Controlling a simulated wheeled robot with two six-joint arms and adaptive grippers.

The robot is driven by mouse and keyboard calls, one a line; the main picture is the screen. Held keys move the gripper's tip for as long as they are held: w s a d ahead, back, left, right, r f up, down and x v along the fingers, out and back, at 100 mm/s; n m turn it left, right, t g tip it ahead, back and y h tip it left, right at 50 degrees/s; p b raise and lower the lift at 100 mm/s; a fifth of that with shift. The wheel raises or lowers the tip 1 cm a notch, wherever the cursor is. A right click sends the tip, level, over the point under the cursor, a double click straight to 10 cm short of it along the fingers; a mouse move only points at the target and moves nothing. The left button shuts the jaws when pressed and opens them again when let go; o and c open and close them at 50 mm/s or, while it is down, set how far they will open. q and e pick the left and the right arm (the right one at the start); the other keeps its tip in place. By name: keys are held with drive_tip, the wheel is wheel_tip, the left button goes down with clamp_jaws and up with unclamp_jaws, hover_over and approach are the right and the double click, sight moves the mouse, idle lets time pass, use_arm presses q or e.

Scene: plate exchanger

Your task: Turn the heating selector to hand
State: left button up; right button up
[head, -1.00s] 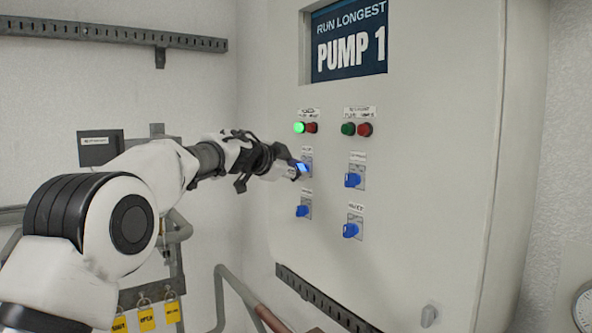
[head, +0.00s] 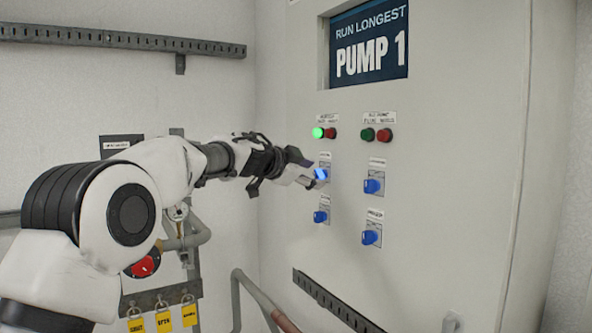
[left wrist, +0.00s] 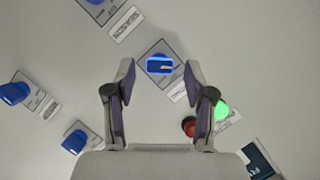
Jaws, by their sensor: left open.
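The blue selector knob (head: 321,173) in the upper left of the panel's knobs glows brightly on its grey plate. I take it as the heating selector, but its label is too small to read. In the left wrist view the knob (left wrist: 160,66) lies just beyond and between my fingertips. My left gripper (head: 303,169) is open in front of it, its two fingers apart. In the left wrist view the gripper (left wrist: 158,80) shows no finger touching the knob. My right gripper is not in view.
The knob below (head: 321,217) and two knobs to the right (head: 373,186) are close by. A lit green lamp (head: 318,132) and a red lamp (head: 330,133) sit above. The cabinet (head: 450,180) fills the right. Yellow tags (head: 164,321) and pipes are at the lower left.

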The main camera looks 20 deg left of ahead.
use_arm(q)
drive_tip(key=v, duration=0.9)
drive_tip(key=shift+s, duration=0.35)
drive_tip(key=shift+s+r, duration=0.1)
drive_tip(key=shift+r, duration=0.1)
